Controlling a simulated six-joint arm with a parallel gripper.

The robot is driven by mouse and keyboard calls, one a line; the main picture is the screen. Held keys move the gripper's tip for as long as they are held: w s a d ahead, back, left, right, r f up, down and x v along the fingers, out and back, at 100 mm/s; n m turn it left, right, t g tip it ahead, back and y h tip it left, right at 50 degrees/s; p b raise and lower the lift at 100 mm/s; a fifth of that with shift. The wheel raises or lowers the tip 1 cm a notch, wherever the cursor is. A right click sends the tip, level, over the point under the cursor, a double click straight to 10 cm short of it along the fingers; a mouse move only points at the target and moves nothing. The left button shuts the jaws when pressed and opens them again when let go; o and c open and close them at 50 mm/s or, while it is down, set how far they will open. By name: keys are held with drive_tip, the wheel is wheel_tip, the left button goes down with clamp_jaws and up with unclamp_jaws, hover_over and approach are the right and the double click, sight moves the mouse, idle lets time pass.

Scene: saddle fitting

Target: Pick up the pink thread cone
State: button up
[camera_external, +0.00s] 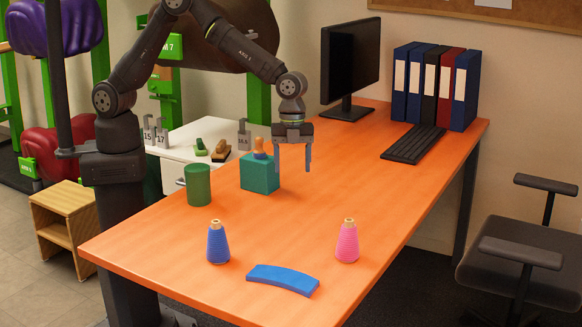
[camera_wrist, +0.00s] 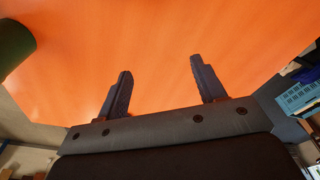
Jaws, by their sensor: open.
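The pink thread cone (camera_external: 347,243) stands upright on the orange table (camera_external: 330,190), toward its front right in the external view. My gripper (camera_external: 293,170) is open and empty above the table, with its fingers pointing down, behind and to the left of the pink cone and well apart from it. In the wrist view my gripper's two fingers (camera_wrist: 160,74) are spread over bare orange table top. The pink cone does not show in the wrist view.
A blue thread cone (camera_external: 218,243) and a curved blue piece (camera_external: 283,280) are near the front edge. A teal block (camera_external: 260,177) with an orange-topped item and a green cylinder (camera_external: 198,185) stand left. A monitor (camera_external: 350,65), keyboard (camera_external: 413,145) and binders (camera_external: 430,85) are at the back.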

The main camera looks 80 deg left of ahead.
drive_tip(key=shift+c, duration=1.4)
drive_tip(key=n+h, duration=0.2)
drive_tip(key=h, duration=1.1)
approach(352, 222)
drive_tip(key=shift+x, duration=5.1)
drive_tip(key=shift+f, duration=0.15)
drive_tip(key=shift+c, duration=0.5)
